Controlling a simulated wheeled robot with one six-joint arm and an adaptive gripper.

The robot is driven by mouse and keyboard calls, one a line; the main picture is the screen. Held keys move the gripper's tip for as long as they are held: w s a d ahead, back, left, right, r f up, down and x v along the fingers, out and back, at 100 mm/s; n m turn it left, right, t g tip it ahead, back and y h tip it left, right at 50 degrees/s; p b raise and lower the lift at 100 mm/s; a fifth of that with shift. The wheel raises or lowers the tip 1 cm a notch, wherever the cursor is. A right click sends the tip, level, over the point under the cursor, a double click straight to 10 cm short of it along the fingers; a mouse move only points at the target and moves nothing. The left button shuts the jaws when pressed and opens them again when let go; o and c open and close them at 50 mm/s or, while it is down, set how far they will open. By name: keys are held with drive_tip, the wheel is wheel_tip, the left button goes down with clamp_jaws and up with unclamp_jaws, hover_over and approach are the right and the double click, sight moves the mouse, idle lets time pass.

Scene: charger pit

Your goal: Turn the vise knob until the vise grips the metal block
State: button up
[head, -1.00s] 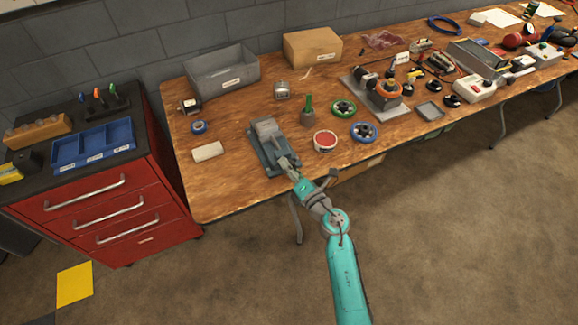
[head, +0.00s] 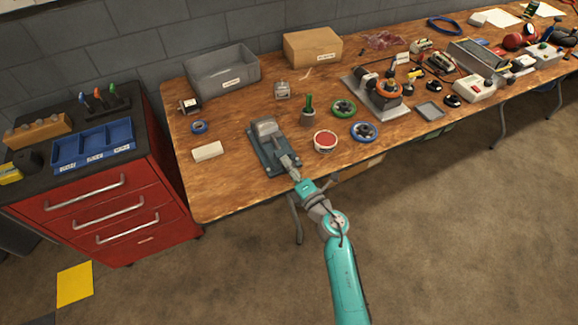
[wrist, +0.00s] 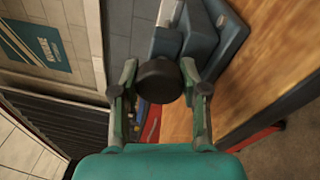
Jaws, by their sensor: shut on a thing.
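The grey-blue vise (head: 258,152) lies on the wooden bench near its front edge, left of the red-topped round tin. Its dark round knob (wrist: 160,82) faces my gripper in the wrist view. My gripper (head: 293,170) is at the vise's front end; in the wrist view its two green fingers stand on either side of the knob, shut on it. A pale metal part (wrist: 169,14) shows at the vise behind the knob. I cannot tell the metal block apart from the vise jaws, nor whether there is a gap.
The red-topped tin (head: 325,141) and a blue-rimmed wheel (head: 364,132) stand right of the vise. A white block-like piece (head: 207,151) lies to its left. A grey bin (head: 222,72) is at the back. A red drawer cabinet (head: 125,205) stands left of the bench.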

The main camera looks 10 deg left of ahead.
drive_tip(key=o, duration=1.2)
drive_tip(key=shift+c, duration=0.2)
drive_tip(key=shift+s+d, duration=0.1)
drive_tip(key=r+v, duration=0.1)
drive_tip(key=v, duration=1)
drive_tip(key=shift+s+d+f, duration=0.2)
drive_tip(key=shift+s+f, duration=0.1)
drive_tip(key=shift+f, duration=0.2)
drive_tip(key=s+d+r+m+h, duration=0.3)
drive_tip(key=s+d+m, duration=0.3)
drive_tip(key=s+m, duration=0.3)
drive_tip(key=s+d+r+m+h, duration=0.3)
drive_tip(key=s+m, duration=0.7)
drive_tip(key=s, duration=0.8)
drive_tip(key=s+d+r+m+h, duration=0.3)
drive_tip(key=s+d+m+h, duration=0.3)
drive_tip(key=s+d+m, duration=0.4)
drive_tip(key=s, duration=0.4)
drive_tip(key=shift+t, duration=0.3)
